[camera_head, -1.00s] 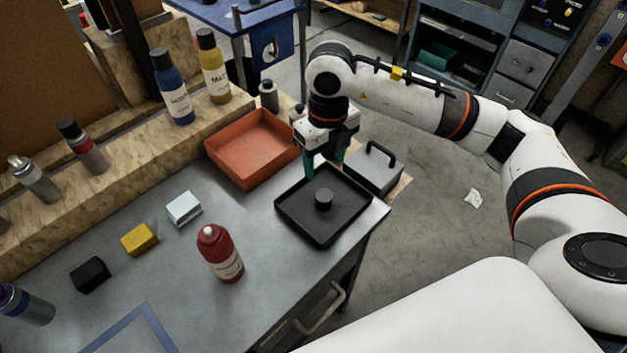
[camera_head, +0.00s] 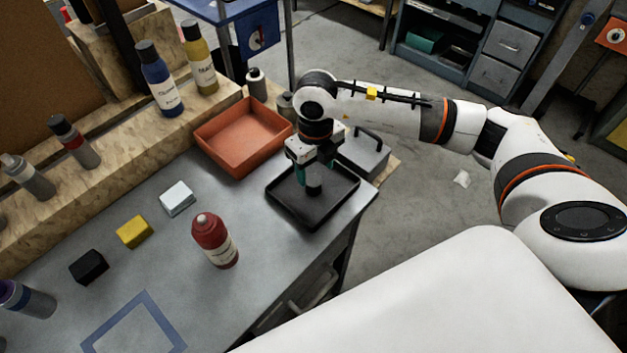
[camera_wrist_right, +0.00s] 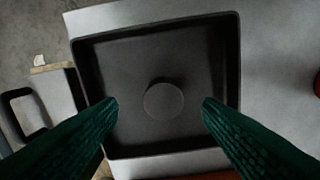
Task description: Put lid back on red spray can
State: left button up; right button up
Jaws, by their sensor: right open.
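The red spray can (camera_head: 215,240) stands upright on the metal workbench, without a black lid on its top. A black lid (camera_wrist_right: 163,98) stands in the black tray (camera_wrist_right: 225,65), between and beyond my fingertips in the right wrist view. In the head view the tray (camera_head: 335,212) lies near the bench's right edge, and the lid is mostly hidden by my gripper. My right gripper (camera_head: 313,190) points down over the tray. In the wrist view its green fingers (camera_wrist_right: 160,106) are spread apart with the lid between them, not gripped. My left gripper is out of view.
An orange tray (camera_head: 240,135) and a grey box with a black handle (camera_head: 360,155) lie close behind the black tray. White (camera_head: 177,197), yellow (camera_head: 134,231) and black (camera_head: 89,266) blocks lie left of the red can. Several bottles and cans stand on the wooden ledge.

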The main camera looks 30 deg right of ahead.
aim_at(314, 181)
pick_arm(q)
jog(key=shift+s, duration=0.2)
pick_arm(e)
jog(key=shift+f, duration=0.2)
notch_tip(314, 181, down, 4)
jog(key=shift+a+r+p, duration=0.15)
jog(key=shift+r+p, duration=0.05)
jog(key=shift+p, duration=0.75)
jog(key=shift+f, duration=0.6)
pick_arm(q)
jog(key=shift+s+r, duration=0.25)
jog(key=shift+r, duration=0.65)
pick_arm(e)
jog(key=shift+c, duration=0.3)
jog(key=c, duration=1)
